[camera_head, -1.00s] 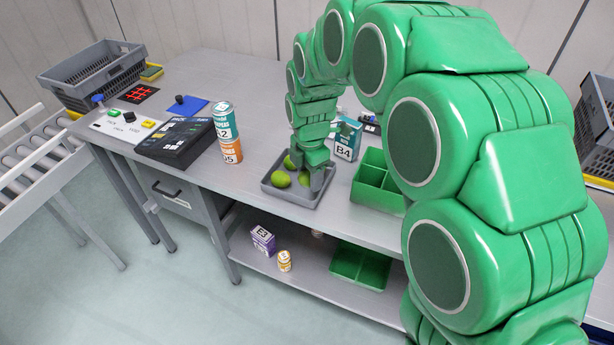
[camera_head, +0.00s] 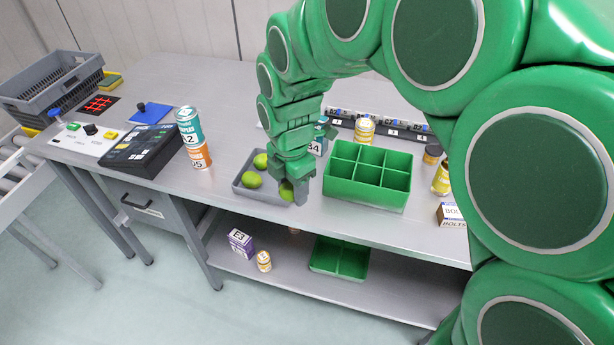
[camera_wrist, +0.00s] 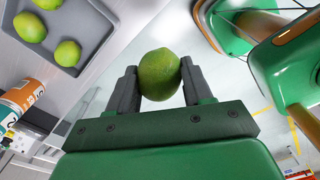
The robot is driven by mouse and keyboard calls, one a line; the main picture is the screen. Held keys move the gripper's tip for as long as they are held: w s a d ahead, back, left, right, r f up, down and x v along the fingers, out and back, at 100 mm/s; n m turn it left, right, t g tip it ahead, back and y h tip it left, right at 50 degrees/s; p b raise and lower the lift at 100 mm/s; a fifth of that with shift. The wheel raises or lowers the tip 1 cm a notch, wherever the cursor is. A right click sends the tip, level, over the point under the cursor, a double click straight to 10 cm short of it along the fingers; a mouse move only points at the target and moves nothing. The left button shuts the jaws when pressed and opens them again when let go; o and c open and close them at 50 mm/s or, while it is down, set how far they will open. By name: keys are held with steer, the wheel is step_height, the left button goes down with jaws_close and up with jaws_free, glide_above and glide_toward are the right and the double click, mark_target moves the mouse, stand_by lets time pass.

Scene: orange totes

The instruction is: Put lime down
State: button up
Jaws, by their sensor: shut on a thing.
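My gripper (camera_head: 294,194) is at the front right corner of the small grey tray (camera_head: 256,195) on the bench. It is shut on a green lime (camera_head: 287,191). In the wrist view the held lime (camera_wrist: 160,74) sits between the two dark fingers, clear of the tray (camera_wrist: 88,22). Two other limes, one nearer (camera_head: 252,180) and one farther (camera_head: 261,161), show in the tray. The wrist view shows three limes in it, at the top (camera_wrist: 47,3), left (camera_wrist: 30,27) and right (camera_wrist: 67,53). The arm hides part of the tray in the head view.
A green divided bin (camera_head: 366,200) stands right of my gripper. Stacked cans (camera_head: 194,140) stand left of the tray, beside a black device (camera_head: 142,150). The lower shelf holds a purple box (camera_head: 240,242), a small can (camera_head: 264,261) and another green bin (camera_head: 338,270).

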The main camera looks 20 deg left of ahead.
steer(key=w+d+r+m, duration=0.4)
steer(key=d, duration=0.5)
steer(key=w+d+r+m, duration=0.3)
steer(key=w+d+r, duration=0.1)
steer(key=d, duration=0.5)
glide_above(370, 166)
steer(key=shift+f, duration=5)
steer(key=shift+w+f, duration=0.1)
steer(key=shift+f, duration=1.45)
steer(key=shift+f, duration=0.15)
steer(key=o, duration=1)
steer(key=shift+o, duration=0.2)
